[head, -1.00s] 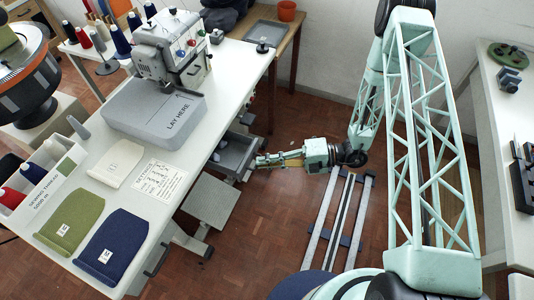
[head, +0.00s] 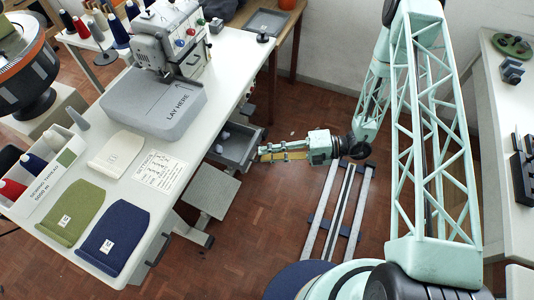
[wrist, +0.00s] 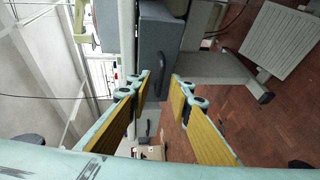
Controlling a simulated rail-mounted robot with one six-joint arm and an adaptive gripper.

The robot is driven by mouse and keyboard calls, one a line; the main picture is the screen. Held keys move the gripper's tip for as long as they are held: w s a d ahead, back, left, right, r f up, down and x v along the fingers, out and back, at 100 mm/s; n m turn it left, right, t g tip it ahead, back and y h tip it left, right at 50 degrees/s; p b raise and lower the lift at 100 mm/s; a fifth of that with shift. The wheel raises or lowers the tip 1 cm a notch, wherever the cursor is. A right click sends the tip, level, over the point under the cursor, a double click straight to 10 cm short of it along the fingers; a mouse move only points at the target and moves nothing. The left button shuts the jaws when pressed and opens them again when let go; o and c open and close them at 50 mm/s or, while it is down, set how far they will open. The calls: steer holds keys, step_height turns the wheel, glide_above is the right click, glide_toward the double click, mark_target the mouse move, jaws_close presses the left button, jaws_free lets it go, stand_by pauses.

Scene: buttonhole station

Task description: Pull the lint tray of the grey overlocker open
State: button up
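The grey overlocker (head: 168,45) stands on the white table. Its lint tray (head: 243,160), a grey open-topped box, sticks out below the table's right edge, with pale lint inside. My gripper (head: 262,155) reaches it from the right, fingertips at its outer end. In the wrist view the tray (wrist: 158,40) shows as a grey block ahead, and its near part lies between the yellow-padded fingers of my gripper (wrist: 161,77). The exact contact is partly hidden.
A grey step-like plate (head: 211,192) sits below the tray, near the table's leg. Floor rails (head: 340,215) run beneath my arm. The white table (head: 185,190) carries green and navy cloth pieces and a printed card.

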steer(key=shift+d, duration=0.1)
steer(key=d+r, duration=0.2)
steer(key=d, duration=0.9)
steer(key=shift+w+d, duration=0.3)
steer(key=shift+w, duration=0.15)
steer(key=shift+r, duration=0.2)
stand_by(0.6)
steer(key=s+d+r+n+g+h, duration=0.1)
steer(key=s+r+n+h, duration=0.2)
steer(key=r+n, duration=0.65)
steer(key=s+d+r+n+g+h, duration=0.1)
steer(key=s+r+n+h, duration=0.25)
steer(key=r, duration=1.05)
steer(key=s+d+r+n+g+h, duration=0.1)
steer(key=s+r+n+h, duration=0.15)
steer(key=r+n, duration=0.7)
steer(key=s+d+r+n+t+h, duration=0.3)
steer(key=s+d+r+n+t, duration=0.1)
steer(key=s+r, duration=0.5)
steer(key=s+d+r+n+t+h, duration=0.4)
steer(key=s+r+n, duration=0.5)
steer(key=r, duration=0.3)
steer(key=shift+s+d, duration=0.5)
steer(key=shift+d, duration=0.35)
